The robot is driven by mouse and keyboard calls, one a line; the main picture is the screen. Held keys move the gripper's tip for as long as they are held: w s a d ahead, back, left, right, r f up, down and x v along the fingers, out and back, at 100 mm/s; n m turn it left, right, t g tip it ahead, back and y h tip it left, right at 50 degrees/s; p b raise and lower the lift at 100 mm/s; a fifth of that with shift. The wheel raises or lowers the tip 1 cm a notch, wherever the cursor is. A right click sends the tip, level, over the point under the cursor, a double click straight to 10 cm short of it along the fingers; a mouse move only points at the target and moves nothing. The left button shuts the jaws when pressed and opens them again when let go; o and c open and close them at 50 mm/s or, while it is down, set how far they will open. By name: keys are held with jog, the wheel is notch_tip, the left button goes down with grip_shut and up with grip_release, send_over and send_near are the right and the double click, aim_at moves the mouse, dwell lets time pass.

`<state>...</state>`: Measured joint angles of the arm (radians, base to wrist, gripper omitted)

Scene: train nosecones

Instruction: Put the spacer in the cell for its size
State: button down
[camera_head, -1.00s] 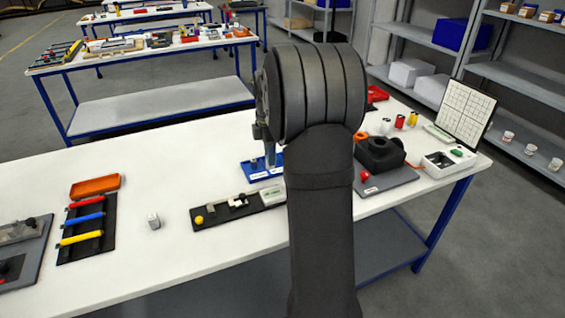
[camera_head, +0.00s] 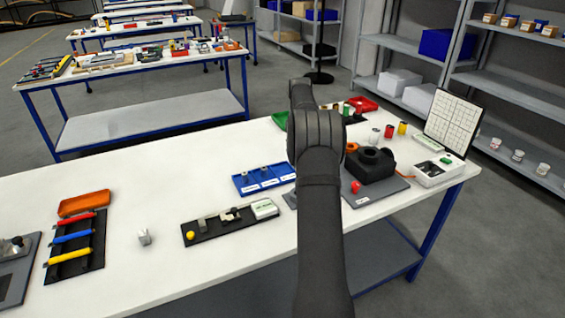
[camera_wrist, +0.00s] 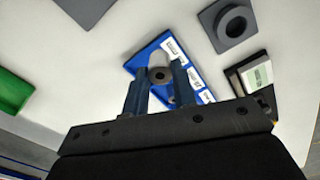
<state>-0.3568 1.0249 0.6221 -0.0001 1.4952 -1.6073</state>
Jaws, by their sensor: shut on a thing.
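My gripper (camera_wrist: 158,76) is shut on the spacer (camera_wrist: 160,74), a small grey ring with a dark hole, which shows between the two fingertips in the wrist view. The blue tray (camera_wrist: 148,50) with white cell labels lies behind and below it. In the head view the blue tray (camera_head: 284,169) is on the table, left of my arm, with small grey pieces in its cells. My gripper and the spacer are hidden behind my arm there. I cannot tell the spacer's height above the tray.
A black board with a white box (camera_head: 264,208) lies in front of the tray. A black block (camera_head: 370,164) on a grey plate stands right of my arm. A green tray (camera_head: 280,121) lies farther back. The table left of the blue tray is mostly clear.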

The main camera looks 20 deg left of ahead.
jog(key=a+f, duration=0.1)
jog(key=a, duration=0.1)
jog(key=a+f, duration=0.1)
jog(key=a, duration=0.1)
jog(key=a+f, duration=0.1)
jog(key=a, duration=0.1)
jog(key=shift+w+f, duration=0.3)
jog(key=shift+w, duration=0.05)
jog(key=shift+f, duration=2)
jog(key=shift+f, duration=0.1)
jog(key=c, duration=1.2)
grip_release()
notch_tip(320, 180, up, 12)
jog(key=shift+r, duration=0.15)
